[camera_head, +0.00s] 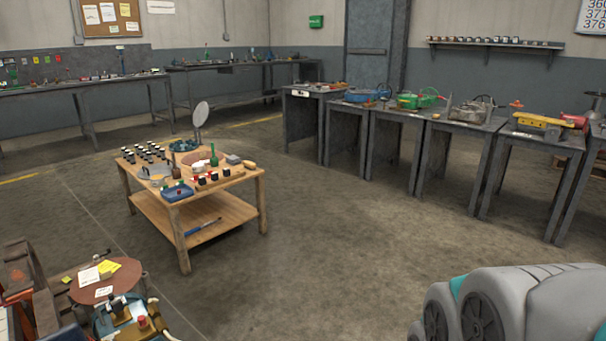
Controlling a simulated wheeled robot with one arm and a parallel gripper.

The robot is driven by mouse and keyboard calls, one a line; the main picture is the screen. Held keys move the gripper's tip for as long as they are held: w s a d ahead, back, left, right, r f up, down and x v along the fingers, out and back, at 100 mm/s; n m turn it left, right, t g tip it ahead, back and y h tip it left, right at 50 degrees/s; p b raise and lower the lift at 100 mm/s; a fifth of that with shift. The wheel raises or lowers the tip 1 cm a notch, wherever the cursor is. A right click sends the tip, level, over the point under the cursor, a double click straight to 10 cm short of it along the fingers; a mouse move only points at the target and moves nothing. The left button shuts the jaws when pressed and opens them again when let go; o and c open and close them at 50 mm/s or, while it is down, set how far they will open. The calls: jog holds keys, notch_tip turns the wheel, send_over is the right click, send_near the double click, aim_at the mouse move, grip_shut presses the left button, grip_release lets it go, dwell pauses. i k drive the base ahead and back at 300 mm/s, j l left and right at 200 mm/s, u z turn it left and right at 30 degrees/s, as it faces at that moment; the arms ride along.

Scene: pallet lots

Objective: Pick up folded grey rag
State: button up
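A small grey item (233,159) lies at the right back of the wooden two-tier table (228,209), beside a green bottle (213,157). It may be the folded grey rag, but it is too small to tell for sure. A tan block or brush (249,164) lies just right of it. Part of my own grey and teal arm fills the lower right corner. My gripper is not in view.
The wooden table also holds a blue tray (177,192), a round mirror (201,113) and several dark-capped jars. Grey workbenches (398,116) line the back and right. A round brown stool top (105,283) is at lower left. Open floor (340,240) lies in the middle.

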aim_at(233, 160)
jog(key=i+l+z, duration=0.1)
jog(key=i+l, duration=0.15)
jog(key=i, duration=0.2)
jog(key=i+l+z, duration=0.15)
jog(key=i, duration=0.35)
jog(key=i+l+z, duration=0.1)
jog(key=i+l, duration=0.15)
jog(key=i, duration=0.25)
jog(key=i+j, duration=0.25)
jog(key=i+j+z, duration=0.15)
jog(key=j, duration=0.3)
jog(key=i+j, duration=0.3)
jog(key=i+j+z, duration=0.15)
jog(key=j, duration=0.3)
jog(key=i+j, duration=0.25)
jog(key=j, duration=0.15)
jog(key=i+j, duration=0.15)
jog(key=j, duration=0.4)
jog(key=i+j+z, duration=0.1)
jog(key=j, duration=0.5)
jog(key=i+j+z, duration=0.1)
jog(key=j, duration=0.5)
jog(key=i+j, duration=0.15)
jog(key=j, duration=0.4)
